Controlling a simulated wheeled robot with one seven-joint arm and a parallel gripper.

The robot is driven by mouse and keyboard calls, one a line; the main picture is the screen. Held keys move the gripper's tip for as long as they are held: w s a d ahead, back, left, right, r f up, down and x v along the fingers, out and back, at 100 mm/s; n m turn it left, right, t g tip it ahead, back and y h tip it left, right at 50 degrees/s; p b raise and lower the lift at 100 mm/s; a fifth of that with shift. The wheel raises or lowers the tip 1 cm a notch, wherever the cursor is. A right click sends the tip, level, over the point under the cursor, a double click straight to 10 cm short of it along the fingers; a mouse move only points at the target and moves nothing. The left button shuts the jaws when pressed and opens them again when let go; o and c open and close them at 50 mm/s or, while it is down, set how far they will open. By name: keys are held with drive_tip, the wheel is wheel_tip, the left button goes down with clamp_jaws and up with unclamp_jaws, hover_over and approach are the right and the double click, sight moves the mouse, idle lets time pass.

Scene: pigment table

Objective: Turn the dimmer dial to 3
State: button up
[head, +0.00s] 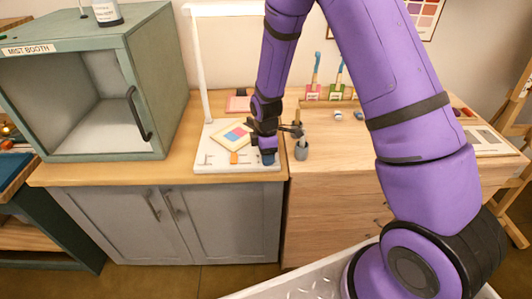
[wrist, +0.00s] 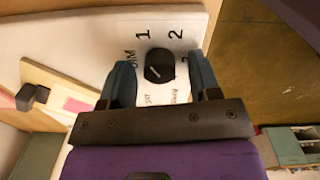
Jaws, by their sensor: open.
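The dimmer dial (wrist: 159,66) is a round black knob with a pale pointer line on a white panel (wrist: 88,38). The marks DIM, 1 and 2 are readable around it, and a mark at its right, beside the finger, is partly hidden. The pointer is too small to read surely against the marks. My gripper (wrist: 160,60) is open, with one blue finger on each side of the dial and visible gaps between. In the head view, my gripper (head: 268,157) is low over the right end of the white lamp base (head: 210,163), and the dial is hidden there.
A colour card (head: 236,134) and an orange piece (head: 234,157) are on the lamp base, left of my gripper. A grey cup (head: 301,152) with tools stands close to its right. The lamp post (head: 201,65) rises behind, and the mist booth (head: 85,90) stands left.

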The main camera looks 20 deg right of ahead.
drive_tip(key=shift+c, duration=0.5)
drive_tip(key=c, duration=0.8)
drive_tip(key=shift+m, duration=0.3)
drive_tip(key=m, duration=0.4)
drive_tip(key=shift+m, duration=0.3)
drive_tip(key=m, duration=0.4)
drive_tip(key=shift+m, duration=0.3)
drive_tip(key=m, duration=0.7)
drive_tip(key=shift+w, duration=0.1)
drive_tip(key=m, duration=0.6)
drive_tip(key=shift+m, duration=0.4)
